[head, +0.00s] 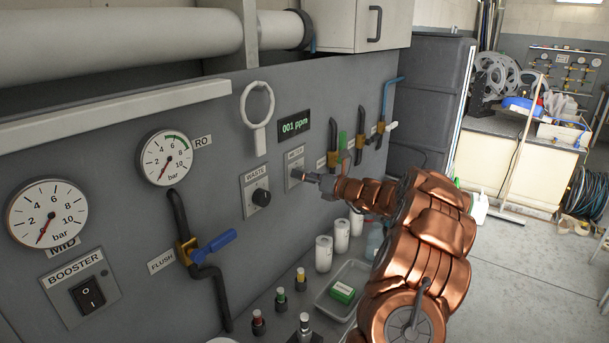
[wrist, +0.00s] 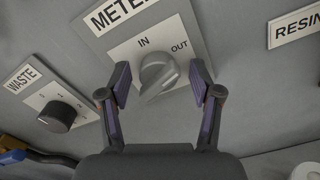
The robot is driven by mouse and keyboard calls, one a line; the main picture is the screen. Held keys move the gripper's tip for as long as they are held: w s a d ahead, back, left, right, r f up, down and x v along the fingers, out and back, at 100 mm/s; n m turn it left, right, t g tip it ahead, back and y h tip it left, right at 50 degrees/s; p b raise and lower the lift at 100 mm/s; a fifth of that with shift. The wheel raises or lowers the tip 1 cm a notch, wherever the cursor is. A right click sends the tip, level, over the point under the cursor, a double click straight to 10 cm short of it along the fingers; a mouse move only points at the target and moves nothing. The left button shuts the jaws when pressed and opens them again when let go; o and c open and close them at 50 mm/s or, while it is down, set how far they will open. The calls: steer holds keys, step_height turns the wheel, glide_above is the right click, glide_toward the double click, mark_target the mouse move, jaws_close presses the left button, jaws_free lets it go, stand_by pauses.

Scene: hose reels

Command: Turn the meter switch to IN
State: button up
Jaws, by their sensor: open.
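The meter switch is a grey knob (wrist: 157,72) on a light plate (wrist: 120,30) marked METER, with IN above it and OUT at its upper right. Its raised grip seems to slant from lower left to upper right; I cannot tell which end is the pointer. My gripper (wrist: 160,84) is open, with one finger on each side of the knob and a gap showing on both sides. In the head view the meter plate (head: 294,160) is on the grey wall panel, and my gripper (head: 305,177) is right in front of it, hiding the knob.
The black WASTE knob (head: 261,197) is just left of the meter plate. A RESIN label (wrist: 294,27) is to its right. Valves and pipes (head: 360,140) stick out farther right. White bottles (head: 323,253) and a tray (head: 350,275) stand below.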

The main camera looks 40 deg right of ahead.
steer(key=c, duration=1.1)
steer(key=shift+c, duration=0.2)
steer(key=shift+n+b, duration=0.4)
steer(key=shift+b, duration=0.05)
steer(key=n+b, duration=0.5)
steer(key=shift+f+b, duration=0.1)
steer(key=shift+b, duration=0.2)
steer(key=n+b, duration=0.5)
steer(key=shift+n, duration=0.3)
steer(key=shift+r+n+b, duration=0.2)
steer(key=shift+n+b, duration=1.05)
steer(key=shift+n, duration=0.05)
